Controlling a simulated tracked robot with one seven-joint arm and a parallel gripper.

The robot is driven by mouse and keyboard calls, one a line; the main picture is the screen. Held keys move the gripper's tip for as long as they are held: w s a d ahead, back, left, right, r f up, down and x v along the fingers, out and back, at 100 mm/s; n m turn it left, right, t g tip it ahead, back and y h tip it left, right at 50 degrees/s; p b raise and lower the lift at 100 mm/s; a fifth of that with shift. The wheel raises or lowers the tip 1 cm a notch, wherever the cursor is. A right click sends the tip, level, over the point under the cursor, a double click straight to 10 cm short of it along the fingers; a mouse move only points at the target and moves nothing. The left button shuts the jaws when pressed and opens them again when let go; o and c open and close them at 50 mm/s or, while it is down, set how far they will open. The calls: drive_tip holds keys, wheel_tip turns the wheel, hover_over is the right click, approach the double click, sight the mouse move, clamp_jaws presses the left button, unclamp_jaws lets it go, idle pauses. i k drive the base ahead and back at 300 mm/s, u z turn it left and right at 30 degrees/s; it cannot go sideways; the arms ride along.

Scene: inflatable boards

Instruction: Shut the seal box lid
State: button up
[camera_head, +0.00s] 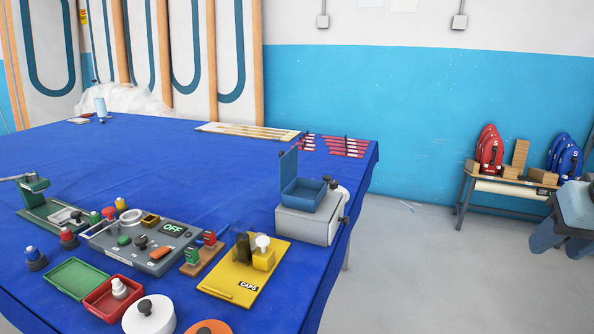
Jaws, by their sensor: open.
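The seal box appears to be the small blue open-topped box (304,195) on a light grey block (308,225) near the table's right edge. Its teal lid (289,170) stands upright, raised at the box's left side. A dark knob shows at the box's right rim. My gripper (561,243) is at the far right edge of the picture, partly cut off. It is open and empty, over the floor, well to the right of the box and apart from it.
The blue-covered table (180,150) holds a grey control panel (140,240), a yellow caps board (245,275), and green (75,280) and red trays (112,298) left of the box. Red strips lie behind it. A bench (505,185) with pumps stands by the wall.

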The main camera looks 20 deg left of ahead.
sight(288, 161)
drive_tip(key=u, duration=0.95)
drive_tip(key=i, duration=0.1)
drive_tip(key=z, duration=2.7)
drive_tip(key=k, duration=2.35)
drive_tip(key=u, duration=1.55)
drive_tip(key=i, duration=0.65)
drive_tip(key=u, duration=0.15)
